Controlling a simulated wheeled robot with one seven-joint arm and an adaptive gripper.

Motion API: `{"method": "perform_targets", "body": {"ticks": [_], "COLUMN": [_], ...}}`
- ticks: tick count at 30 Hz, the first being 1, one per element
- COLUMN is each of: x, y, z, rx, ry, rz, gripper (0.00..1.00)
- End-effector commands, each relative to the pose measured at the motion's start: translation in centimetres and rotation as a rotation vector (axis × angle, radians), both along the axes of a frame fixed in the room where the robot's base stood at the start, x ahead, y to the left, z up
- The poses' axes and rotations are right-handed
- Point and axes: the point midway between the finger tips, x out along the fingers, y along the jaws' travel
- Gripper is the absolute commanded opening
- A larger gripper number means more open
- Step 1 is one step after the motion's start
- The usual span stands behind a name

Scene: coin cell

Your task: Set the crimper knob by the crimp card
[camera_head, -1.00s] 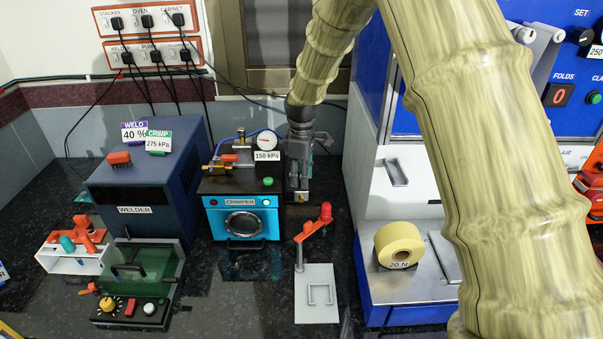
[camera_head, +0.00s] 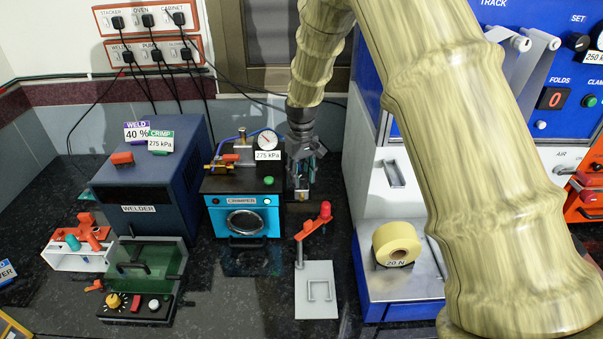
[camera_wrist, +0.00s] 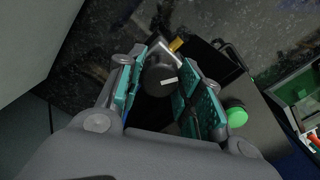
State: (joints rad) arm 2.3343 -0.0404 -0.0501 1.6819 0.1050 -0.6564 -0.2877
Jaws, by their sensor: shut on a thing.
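The blue and black crimper (camera_head: 215,222) stands on the counter. Its pressure label (camera_head: 268,156) reads 275 kPa, below a round gauge (camera_head: 266,140). The green-topped crimp card (camera_head: 160,143) on the welder also reads 275 kPa. My gripper (camera_head: 301,185) is at the crimper's right side. In the wrist view my gripper (camera_wrist: 158,72) is shut on a dark round knob (camera_wrist: 158,84) with a white pointer mark, between its teal finger pads. The gripper hides the knob in the head view.
The purple weld card (camera_head: 136,132) reads 40 %. The blue welder (camera_head: 138,194) is left of the crimper. A grey stand with a red-tipped lever (camera_head: 316,226) is in front of my gripper. A white and blue machine with a yellow roll (camera_head: 396,243) is to the right.

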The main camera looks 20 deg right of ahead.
Motion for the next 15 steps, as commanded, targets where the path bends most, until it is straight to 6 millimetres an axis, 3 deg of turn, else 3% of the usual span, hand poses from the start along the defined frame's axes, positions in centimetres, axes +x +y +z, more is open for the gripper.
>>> {"method": "perform_targets", "body": {"ticks": [15], "x": [0.07], "y": [-0.07], "z": [0.11], "rx": [-0.001], "ry": [-0.002], "rz": [-0.100], "gripper": [0.12]}}
